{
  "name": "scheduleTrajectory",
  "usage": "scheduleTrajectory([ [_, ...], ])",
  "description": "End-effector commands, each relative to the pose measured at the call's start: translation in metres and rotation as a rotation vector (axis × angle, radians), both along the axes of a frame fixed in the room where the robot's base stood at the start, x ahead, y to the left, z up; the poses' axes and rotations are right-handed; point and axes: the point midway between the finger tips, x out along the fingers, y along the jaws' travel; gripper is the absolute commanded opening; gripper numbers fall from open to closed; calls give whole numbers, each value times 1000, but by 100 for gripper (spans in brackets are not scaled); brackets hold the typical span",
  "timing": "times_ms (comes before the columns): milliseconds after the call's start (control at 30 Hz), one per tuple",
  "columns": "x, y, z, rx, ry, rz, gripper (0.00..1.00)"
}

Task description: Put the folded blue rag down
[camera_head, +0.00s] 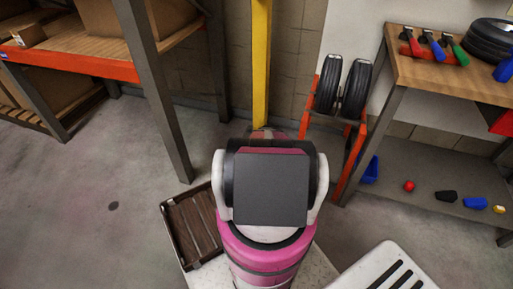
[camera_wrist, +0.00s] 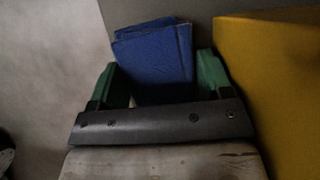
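The folded blue rag (camera_wrist: 155,60) shows in the wrist view as a flat layered block. It sits between the two green fingers of my gripper (camera_wrist: 160,85), which close on its left and right sides. The lower edge of the rag is hidden by the dark bar of the gripper. The surface below the rag cannot be made out. In the head view my own arm hides the gripper and the rag.
A yellow post (camera_head: 261,60) stands ahead; a yellow surface (camera_wrist: 275,90) is close on the right in the wrist view. An orange-beamed shelf (camera_head: 75,62) stands left, a wheel rack (camera_head: 307,122) and wooden-topped bench (camera_head: 432,76) right. A brown slatted crate (camera_head: 172,222) is near my base.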

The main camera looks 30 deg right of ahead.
Motion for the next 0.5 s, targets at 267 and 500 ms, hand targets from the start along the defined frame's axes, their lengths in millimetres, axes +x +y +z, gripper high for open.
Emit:
scheduleTrajectory([
  [267,-1,1,-15,-3,9,4,78],
  [500,-5,0,7,-2,11,4,78],
])
